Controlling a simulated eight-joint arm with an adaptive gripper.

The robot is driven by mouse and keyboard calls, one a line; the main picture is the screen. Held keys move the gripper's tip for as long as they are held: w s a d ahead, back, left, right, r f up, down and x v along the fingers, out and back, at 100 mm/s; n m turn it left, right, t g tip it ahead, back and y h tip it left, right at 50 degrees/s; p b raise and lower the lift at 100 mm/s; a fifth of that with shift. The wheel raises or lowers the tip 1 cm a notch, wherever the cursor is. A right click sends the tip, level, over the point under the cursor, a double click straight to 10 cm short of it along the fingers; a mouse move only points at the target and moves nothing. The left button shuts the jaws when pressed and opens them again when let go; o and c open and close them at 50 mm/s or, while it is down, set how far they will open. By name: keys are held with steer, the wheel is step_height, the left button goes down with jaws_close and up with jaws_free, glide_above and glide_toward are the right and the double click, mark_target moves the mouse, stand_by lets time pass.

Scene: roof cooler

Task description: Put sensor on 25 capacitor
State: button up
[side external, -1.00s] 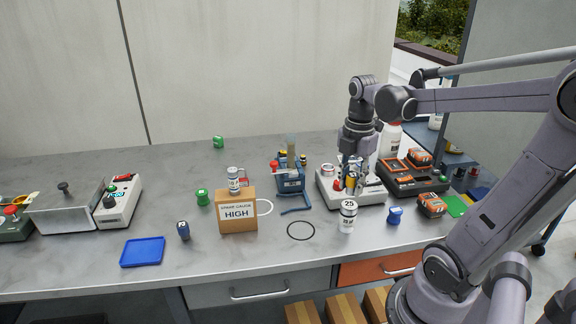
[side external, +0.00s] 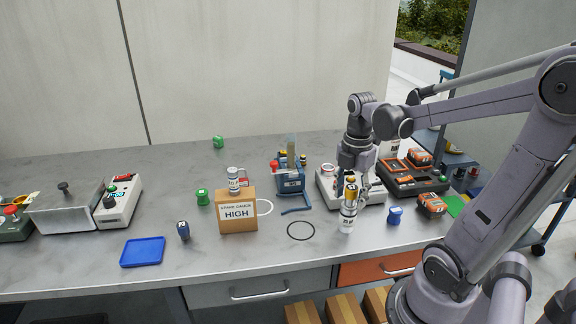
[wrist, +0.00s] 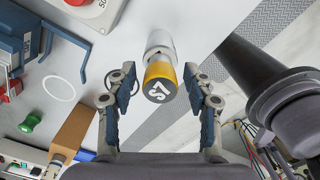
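The 25 capacitor (side external: 347,222) is a white cylinder standing near the front of the bench; in the wrist view its pale side (wrist: 159,42) shows beyond the sensor. The sensor (side external: 351,189), a yellow cylinder with a dark end marked like "S7", appears upright on top of the capacitor. The exact contact is hard to see. It also shows in the wrist view (wrist: 160,84). My gripper (side external: 354,184) is over the capacitor. In the wrist view my gripper (wrist: 160,98) has its blue-padded fingers on both sides of the sensor, with a gap at each side.
A grey-white device (side external: 328,186) stands behind the capacitor, with an orange-and-black case (side external: 395,180) to its right. A blue cap-like part (side external: 394,214) is right of the capacitor. A "HIGH" cardboard box (side external: 237,212) and a black ring (side external: 301,230) are to the left.

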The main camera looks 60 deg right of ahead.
mark_target(351, 188)
step_height(351, 188, up, 12)
steer(key=w+a+f+m+t, duration=0.2)
steer(key=a+f+m+t, duration=0.1)
steer(key=a+m, duration=0.5)
steer(key=w+a+f+m+t, duration=0.3)
steer(key=a+f+m+t, duration=0.1)
steer(key=a+m, duration=0.3)
steer(key=shift+a+f+m, duration=0.35)
steer(key=shift+f+m, duration=0.05)
steer(key=shift+f, duration=0.45)
